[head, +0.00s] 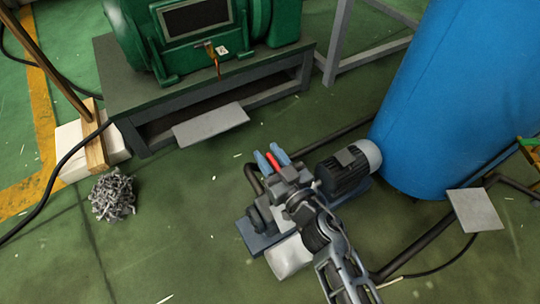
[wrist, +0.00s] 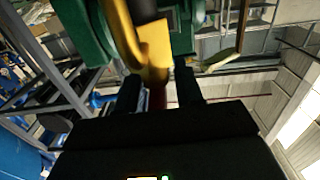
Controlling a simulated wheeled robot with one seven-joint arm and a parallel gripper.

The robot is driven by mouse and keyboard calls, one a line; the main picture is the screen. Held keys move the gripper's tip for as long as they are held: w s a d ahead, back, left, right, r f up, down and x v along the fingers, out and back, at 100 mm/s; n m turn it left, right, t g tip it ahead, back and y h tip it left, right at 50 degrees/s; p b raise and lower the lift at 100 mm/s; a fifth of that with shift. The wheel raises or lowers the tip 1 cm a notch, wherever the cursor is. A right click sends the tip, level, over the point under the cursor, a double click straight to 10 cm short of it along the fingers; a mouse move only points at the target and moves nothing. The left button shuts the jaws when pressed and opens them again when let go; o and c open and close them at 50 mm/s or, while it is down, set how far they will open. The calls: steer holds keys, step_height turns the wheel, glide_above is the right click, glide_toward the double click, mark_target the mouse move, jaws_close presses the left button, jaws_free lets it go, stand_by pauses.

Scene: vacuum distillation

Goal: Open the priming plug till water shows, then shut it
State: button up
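A small pump with a black motor (head: 345,170) stands on a blue base (head: 254,240) on the floor. My gripper (head: 271,160) is over the pump, its two fingers pointing away from my arm. A small red piece (head: 272,160) shows between the fingers; I cannot tell if it is the priming plug. In the wrist view, my gripper's dark fingers (wrist: 160,90) stand apart, with a dark red piece (wrist: 157,99) between them and gaps visible beside it. My arm and gripper hide much of the pump. No water is visible.
A large blue tank (head: 455,100) stands right of the pump. A green machine (head: 200,40) on a grey plinth (head: 120,85) is behind. Dark pipes (head: 425,238) and a grey plate (head: 474,210) lie at right. A tangled metal heap (head: 112,196) sits on open floor at left.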

jaws_close()
